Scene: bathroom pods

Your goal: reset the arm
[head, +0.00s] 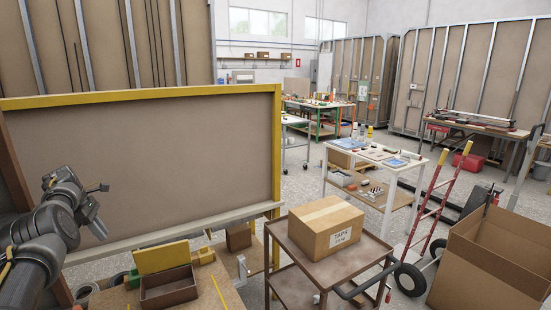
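My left arm comes in from the lower left in the head view. Its dark grey gripper (100,208) is held up in front of the brown board, above the workbench. Its two fingertips look apart, one higher and one lower, with nothing between them. It appears clear of the board and of the bench. My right arm and gripper are not in view.
A yellow-framed brown board (180,150) stands close behind my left gripper. Below are an open brown box (168,290) and a workbench (222,290). A brown cart (290,240) carries a taped carton (325,226). A red hand truck (428,215) and large open carton (485,265) stand right.

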